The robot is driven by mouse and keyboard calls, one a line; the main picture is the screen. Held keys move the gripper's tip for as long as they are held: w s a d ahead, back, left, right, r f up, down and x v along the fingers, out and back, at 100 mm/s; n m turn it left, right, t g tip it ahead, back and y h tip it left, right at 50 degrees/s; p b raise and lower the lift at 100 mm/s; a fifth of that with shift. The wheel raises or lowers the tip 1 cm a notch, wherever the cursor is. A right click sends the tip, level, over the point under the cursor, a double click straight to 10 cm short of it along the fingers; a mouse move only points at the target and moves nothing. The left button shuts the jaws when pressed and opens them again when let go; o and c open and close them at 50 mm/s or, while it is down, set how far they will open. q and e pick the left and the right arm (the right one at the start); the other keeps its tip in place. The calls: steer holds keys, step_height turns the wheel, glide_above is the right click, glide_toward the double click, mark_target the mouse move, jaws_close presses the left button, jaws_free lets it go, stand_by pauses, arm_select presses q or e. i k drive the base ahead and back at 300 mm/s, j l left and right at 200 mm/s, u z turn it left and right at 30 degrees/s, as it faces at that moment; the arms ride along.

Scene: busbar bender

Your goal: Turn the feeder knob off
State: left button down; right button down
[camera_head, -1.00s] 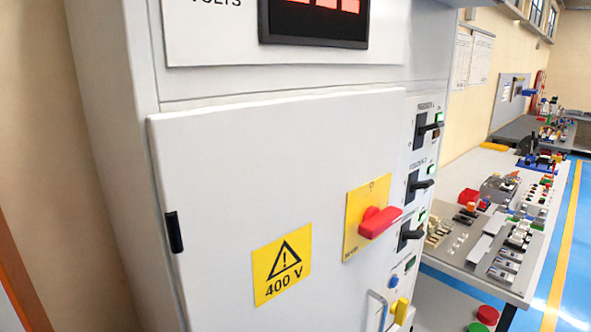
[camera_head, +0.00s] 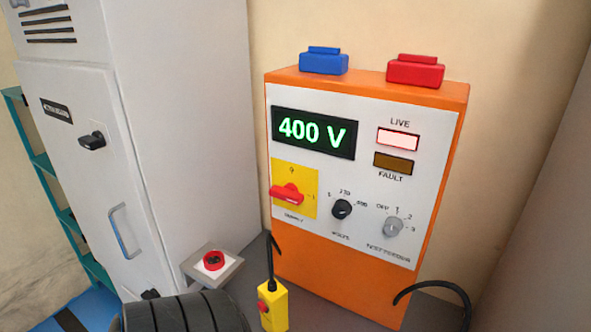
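An orange power unit (camera_head: 350,270) with a white front panel stands against the wall. At the lower right of its panel is a grey knob (camera_head: 393,227) with OFF, 1, 2 and 3 marked around it; the small label below it may read "feeder". I cannot tell for sure which mark it points to. A black volts knob (camera_head: 342,209) sits to its left. A red switch handle (camera_head: 288,194) on a yellow plate is further left, lying horizontal. The green display (camera_head: 313,132) reads 400 V and the LIVE lamp (camera_head: 398,139) is lit pale.
A blue connector (camera_head: 323,62) and a red connector (camera_head: 415,71) sit on the unit's top. A yellow pendant box (camera_head: 272,304), a red button box (camera_head: 213,262) and a black cable (camera_head: 440,287) are in front. A grey cabinet (camera_head: 95,165) stands left.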

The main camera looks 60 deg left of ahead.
mark_target(393, 225)
steer(key=j+u, duration=0.1)
steer(key=u, duration=0.9)
steer(key=j+u, duration=0.1)
steer(key=u, duration=0.4)
steer(key=k+j+u, duration=0.15)
steer(key=k+j, duration=0.05)
